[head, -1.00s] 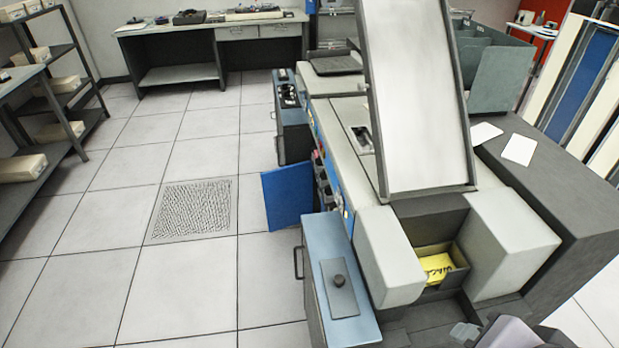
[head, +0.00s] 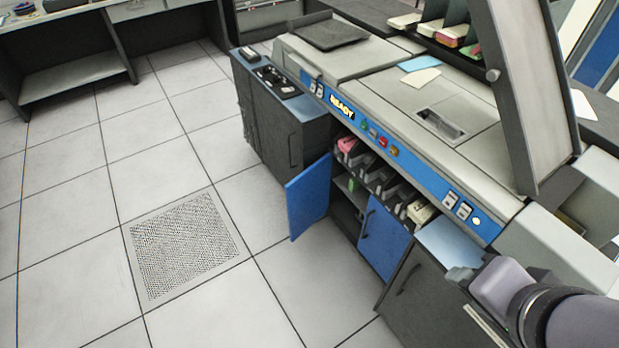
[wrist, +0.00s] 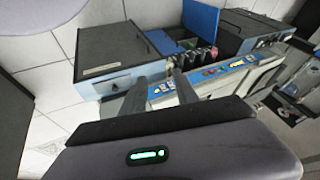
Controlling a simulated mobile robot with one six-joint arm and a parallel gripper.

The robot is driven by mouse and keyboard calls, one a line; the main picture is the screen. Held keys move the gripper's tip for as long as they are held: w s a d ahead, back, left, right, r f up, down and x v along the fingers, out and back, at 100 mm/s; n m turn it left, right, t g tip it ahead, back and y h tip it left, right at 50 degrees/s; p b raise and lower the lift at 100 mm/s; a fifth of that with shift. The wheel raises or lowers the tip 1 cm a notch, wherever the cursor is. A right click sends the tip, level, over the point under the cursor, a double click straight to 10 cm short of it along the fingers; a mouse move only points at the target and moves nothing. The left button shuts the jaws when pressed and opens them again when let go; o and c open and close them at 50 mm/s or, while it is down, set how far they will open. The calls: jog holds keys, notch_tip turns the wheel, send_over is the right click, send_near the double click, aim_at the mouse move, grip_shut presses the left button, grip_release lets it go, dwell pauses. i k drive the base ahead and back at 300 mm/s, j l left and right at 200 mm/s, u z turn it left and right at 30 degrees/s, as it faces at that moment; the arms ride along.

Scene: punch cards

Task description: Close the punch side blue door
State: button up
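A blue door (head: 307,197) stands swung open from the front of the card machine (head: 405,170), sticking out over the floor. Beside it, to the right of the open shelf space, another blue door (head: 385,237) looks shut, with a dark handle. In the wrist view the open door (wrist: 200,18) stands out at the top, beyond my fingers. My gripper (head: 462,275) is at the right of the head view, right of both doors and apart from the open one. In the wrist view my gripper (wrist: 158,92) has its two fingers apart with nothing between them.
A dark cabinet with a blue top (head: 280,105) stands left of the open door. Card stackers (head: 385,180) sit above the shelf space. A grey front panel (head: 430,295) lies near my arm. The tiled floor (head: 235,300) left of the machine is clear, with a floor grille (head: 185,248).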

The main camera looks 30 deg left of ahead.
aim_at(307, 195)
jog(key=i+j+z, duration=0.2)
jog(key=j, duration=0.7)
jog(key=j+z, duration=0.2)
jog(key=j, duration=0.65)
jog(key=j+z, duration=0.2)
jog(key=j, duration=0.7)
jog(key=j+z, duration=0.25)
jog(key=j, duration=0.65)
jog(key=k+j+z, duration=0.2)
jog(key=j, duration=0.7)
jog(key=i+j, duration=0.15)
jog(key=i, duration=0.25)
